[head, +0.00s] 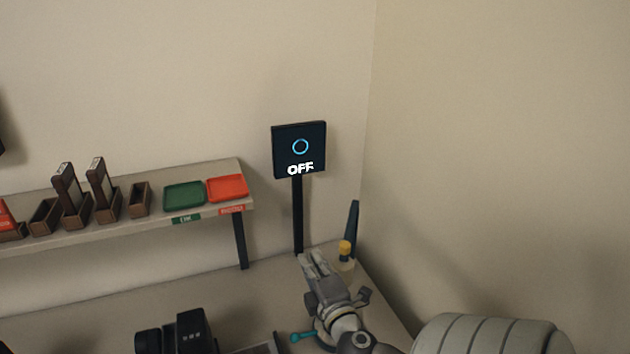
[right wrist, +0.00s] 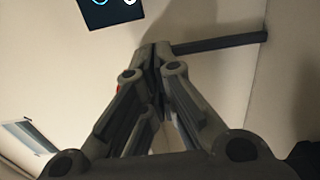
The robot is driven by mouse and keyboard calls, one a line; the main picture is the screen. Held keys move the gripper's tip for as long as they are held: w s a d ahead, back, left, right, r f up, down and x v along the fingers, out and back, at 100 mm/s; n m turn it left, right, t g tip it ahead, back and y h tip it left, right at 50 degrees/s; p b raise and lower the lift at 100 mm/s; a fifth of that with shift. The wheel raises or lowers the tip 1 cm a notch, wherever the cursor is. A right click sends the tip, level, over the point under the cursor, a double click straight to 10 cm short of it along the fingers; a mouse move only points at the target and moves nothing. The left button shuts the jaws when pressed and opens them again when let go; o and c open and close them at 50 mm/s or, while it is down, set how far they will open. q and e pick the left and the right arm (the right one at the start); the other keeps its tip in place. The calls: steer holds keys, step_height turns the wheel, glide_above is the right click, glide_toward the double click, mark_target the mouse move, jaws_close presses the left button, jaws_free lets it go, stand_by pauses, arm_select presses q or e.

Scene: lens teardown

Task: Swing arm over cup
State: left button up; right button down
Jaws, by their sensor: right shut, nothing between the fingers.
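My right gripper (head: 312,260) is at the back right of the bench, in front of the screen's post. Its fingers are together and empty; in the right wrist view the fingertips (right wrist: 152,50) meet. A dark slim arm (head: 352,228) stands up at the right, near the wall corner, beside a yellow-topped piece (head: 345,248) on a pale base. In the right wrist view a dark bar (right wrist: 220,43), perhaps this arm, reaches right from behind the fingertips; I cannot tell whether they touch. No cup can be made out. My left gripper is not in view.
A black screen (head: 299,150) reading OFF stands on a post. A shelf (head: 120,228) at the left holds wooden holders, a green tray (head: 184,197) and a red tray (head: 228,187). A black boxy device (head: 190,332) and a teal handle (head: 302,336) are at the front.

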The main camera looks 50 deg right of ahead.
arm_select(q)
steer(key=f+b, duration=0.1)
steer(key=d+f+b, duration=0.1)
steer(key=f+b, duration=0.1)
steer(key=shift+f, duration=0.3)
arm_select(e)
steer(key=v, duration=0.8)
steer(key=shift+s+d, duration=0.25)
steer(key=shift+s, duration=0.05)
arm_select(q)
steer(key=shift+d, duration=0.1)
